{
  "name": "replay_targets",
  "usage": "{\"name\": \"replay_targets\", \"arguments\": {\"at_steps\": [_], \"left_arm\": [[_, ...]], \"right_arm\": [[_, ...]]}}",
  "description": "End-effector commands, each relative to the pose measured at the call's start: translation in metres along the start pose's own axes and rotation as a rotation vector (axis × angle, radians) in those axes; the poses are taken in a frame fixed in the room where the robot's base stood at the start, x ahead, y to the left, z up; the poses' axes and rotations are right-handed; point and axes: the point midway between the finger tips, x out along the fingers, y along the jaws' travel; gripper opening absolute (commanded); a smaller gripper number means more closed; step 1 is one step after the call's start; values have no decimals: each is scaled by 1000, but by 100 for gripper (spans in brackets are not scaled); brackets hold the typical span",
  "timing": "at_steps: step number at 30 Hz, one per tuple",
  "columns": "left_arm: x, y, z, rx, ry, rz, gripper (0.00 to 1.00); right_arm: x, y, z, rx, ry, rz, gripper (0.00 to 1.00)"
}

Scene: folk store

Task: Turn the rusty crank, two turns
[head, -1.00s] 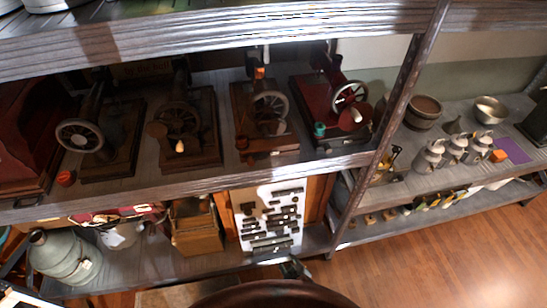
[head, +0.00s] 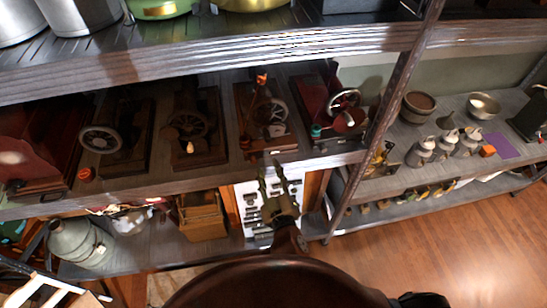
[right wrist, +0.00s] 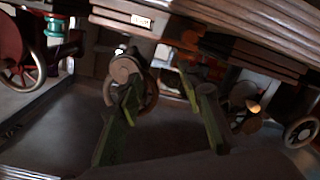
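Several hand-cranked machines stand in a row on the middle shelf. The third from the left, with an orange spool on top, has a spoked handwheel (head: 268,111) and a rust-brown crank (head: 276,131), which I take for the rusty crank. In the right wrist view, which looks upside down, a brownish round crank part (right wrist: 124,68) shows by the near finger. My right gripper (head: 270,166) is open and empty, fingers pointing up at the shelf's front edge, below this machine. Its spread fingers also show in the wrist view (right wrist: 165,108). My left gripper is not in view.
A red machine (head: 328,105) with a teal spool stands to the right, a darker one (head: 190,125) to the left. The shelf's front edge (head: 190,180) and a slanted post (head: 395,90) are close. The shelf above overhangs the machines.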

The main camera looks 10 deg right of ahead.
Motion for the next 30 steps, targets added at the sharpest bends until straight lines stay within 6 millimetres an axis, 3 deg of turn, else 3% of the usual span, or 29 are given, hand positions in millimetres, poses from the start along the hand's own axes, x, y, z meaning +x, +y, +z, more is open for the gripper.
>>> {"name": "replay_targets", "arguments": {"at_steps": [1, 4, 11, 30], "left_arm": [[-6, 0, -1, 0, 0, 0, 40], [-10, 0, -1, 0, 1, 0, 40], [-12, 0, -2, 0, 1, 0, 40], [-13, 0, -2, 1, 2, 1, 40]], "right_arm": [[-6, 14, -17, 9, 17, 20, 35], [-16, 31, -36, 20, 38, 48, 35], [-18, 43, -48, 28, 55, 69, 35], [50, 46, -51, 26, 54, 68, 35]]}}
